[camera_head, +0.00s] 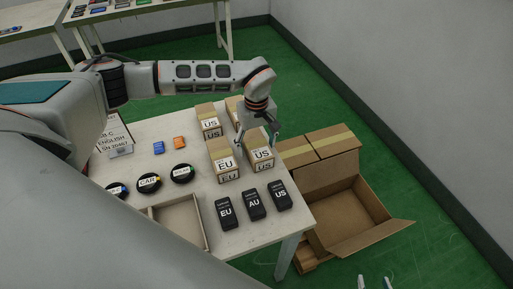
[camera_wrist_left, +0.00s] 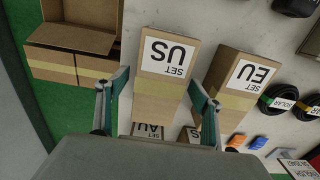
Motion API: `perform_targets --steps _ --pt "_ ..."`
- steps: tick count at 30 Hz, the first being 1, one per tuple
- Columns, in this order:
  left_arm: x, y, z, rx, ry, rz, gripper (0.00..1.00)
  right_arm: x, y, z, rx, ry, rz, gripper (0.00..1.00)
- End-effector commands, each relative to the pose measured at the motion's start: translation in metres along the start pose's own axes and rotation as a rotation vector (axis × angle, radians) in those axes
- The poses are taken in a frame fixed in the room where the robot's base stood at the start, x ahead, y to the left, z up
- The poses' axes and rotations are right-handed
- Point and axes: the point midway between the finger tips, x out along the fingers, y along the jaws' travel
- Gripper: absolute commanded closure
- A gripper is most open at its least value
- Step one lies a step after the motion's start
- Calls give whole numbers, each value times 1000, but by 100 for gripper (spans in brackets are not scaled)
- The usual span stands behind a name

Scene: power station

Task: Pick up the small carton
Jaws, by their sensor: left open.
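Several small tan cartons stand on the white table. The front right one is marked US (camera_head: 259,161), with the EU carton (camera_head: 223,162) at its left. Behind are another US carton (camera_head: 210,122) and one partly hidden by my left arm (camera_head: 232,108). My left gripper (camera_head: 261,140) is open, over the front right US carton. In the left wrist view, this US carton (camera_wrist_left: 165,85) lies between the spread fingers, and the EU carton (camera_wrist_left: 233,85) is beyond the right finger. Only the tips of my right gripper (camera_head: 374,282) show at the bottom edge, apart with nothing between them.
A large open cardboard box (camera_head: 345,215) stands on the green floor, right of the table. Several black adapters (camera_head: 254,205) lie near the table's front edge, beside an empty tray (camera_head: 178,213). Cable coils (camera_head: 149,183) and a blue and an orange block (camera_head: 179,143) lie left of the cartons.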

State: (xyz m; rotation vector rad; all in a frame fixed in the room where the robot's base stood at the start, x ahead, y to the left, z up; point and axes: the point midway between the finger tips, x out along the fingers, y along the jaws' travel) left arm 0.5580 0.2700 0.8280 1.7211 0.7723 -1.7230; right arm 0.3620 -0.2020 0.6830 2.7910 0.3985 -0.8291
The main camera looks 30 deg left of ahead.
Motion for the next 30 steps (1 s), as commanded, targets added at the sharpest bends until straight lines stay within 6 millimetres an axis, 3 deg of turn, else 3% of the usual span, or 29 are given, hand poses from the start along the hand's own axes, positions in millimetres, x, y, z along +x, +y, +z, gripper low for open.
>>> perform_targets --steps 10,15,16,30 --pt "7 0 0 1 1 1 36 0 1 -6 0 9 2 60" --pt "7 0 0 0 1 1 80 0 1 -4 0 6 1 60" --pt "7 0 0 0 1 1 84 0 1 -3 0 6 1 60" --pt "-4 1 -1 0 2 4 84 1 0 0 0 0 1 60"
